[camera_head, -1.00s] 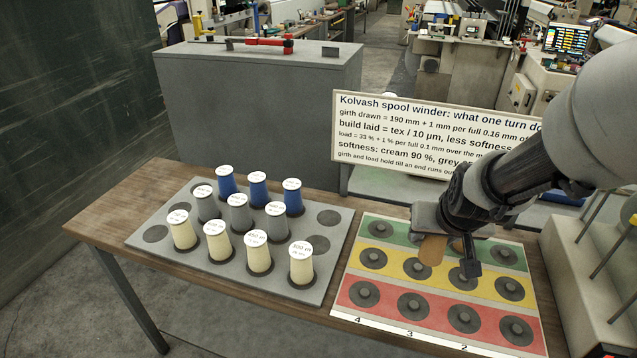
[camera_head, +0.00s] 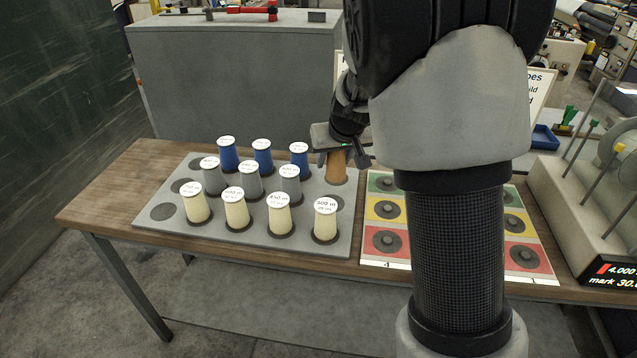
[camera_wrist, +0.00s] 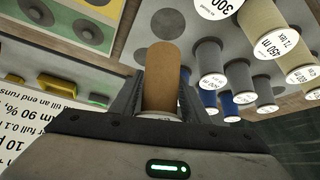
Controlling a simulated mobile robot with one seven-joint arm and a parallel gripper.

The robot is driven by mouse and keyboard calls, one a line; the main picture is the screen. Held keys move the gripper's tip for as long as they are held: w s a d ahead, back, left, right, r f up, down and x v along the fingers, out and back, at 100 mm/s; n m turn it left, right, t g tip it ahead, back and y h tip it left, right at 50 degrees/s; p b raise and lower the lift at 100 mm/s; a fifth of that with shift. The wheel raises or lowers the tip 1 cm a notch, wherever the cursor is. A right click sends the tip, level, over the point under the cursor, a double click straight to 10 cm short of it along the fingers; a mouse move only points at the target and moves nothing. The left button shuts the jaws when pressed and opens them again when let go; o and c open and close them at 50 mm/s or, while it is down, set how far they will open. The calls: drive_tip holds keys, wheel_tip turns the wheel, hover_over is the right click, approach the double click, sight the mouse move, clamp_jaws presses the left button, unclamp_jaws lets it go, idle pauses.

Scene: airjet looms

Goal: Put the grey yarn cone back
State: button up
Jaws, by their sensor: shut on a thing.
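My gripper (camera_head: 340,148) is shut on a plain tan-brown cone (camera_head: 337,166), shown between the fingers in the wrist view (camera_wrist: 163,78). A white rim shows at its gripper end. It is upright over the back right corner of the grey tray (camera_head: 160,228), at a dark round spot; I cannot tell whether it touches. Three grey yarn cones stand in the tray's middle row: left (camera_head: 211,177), middle (camera_head: 250,181) and right (camera_head: 290,186). To their right is an empty dark spot (camera_head: 334,202). No grey yarn shows on the held cone.
Blue cones (camera_head: 263,158) stand behind the grey ones, cream cones (camera_head: 236,213) in front. The tray's left spots (camera_head: 165,211) are empty. A green, yellow and red pegged board (camera_head: 387,268) lies to the right, partly hidden by my arm. A machine (camera_head: 560,200) stands at the table's right.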

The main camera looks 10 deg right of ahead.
sight(330, 172)
drive_tip(key=f, duration=0.2)
drive_tip(key=w+f+b, duration=0.1)
drive_tip(key=f, duration=0.2)
drive_tip(key=shift+w+a+f+b, duration=0.2)
drive_tip(key=shift+w+f+b, duration=0.15)
drive_tip(key=shift+w+f, duration=0.05)
drive_tip(key=shift+f+b, duration=0.8)
drive_tip(key=shift+f, duration=1.5)
drive_tip(key=shift+f, duration=0.1)
drive_tip(key=shift+f, duration=0.15)
drive_tip(key=o, duration=1.2)
drive_tip(key=shift+c, duration=0.2)
